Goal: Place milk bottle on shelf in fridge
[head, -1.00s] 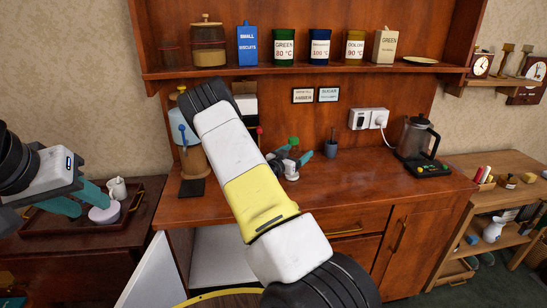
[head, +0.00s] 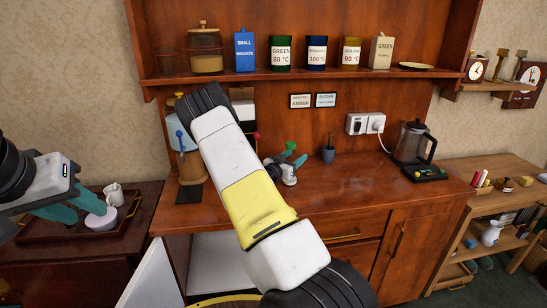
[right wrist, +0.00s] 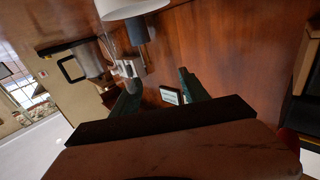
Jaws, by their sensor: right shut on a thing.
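The milk bottle, with a green cap (head: 291,146) and a white lower part (head: 288,174), is small and partly covered in the head view. My right gripper (head: 287,159) is shut on it above the counter, left of a small dark cup. In the right wrist view my teal fingers (right wrist: 158,95) show, but the bottle is not clear there. The fridge (head: 218,262) is in the lower cabinet, with its white door (head: 150,279) swung open; my right arm hides much of it. My left gripper (head: 72,207) is open, low over the side table at the left.
A tray (head: 40,230) with a cream jug (head: 113,194) and a pale round pot (head: 102,217) lies near my left gripper. A kettle (head: 412,142) and the cup (head: 328,153) stand on the counter (head: 375,185). A shelf (head: 300,76) with canisters hangs above. The counter's right front is clear.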

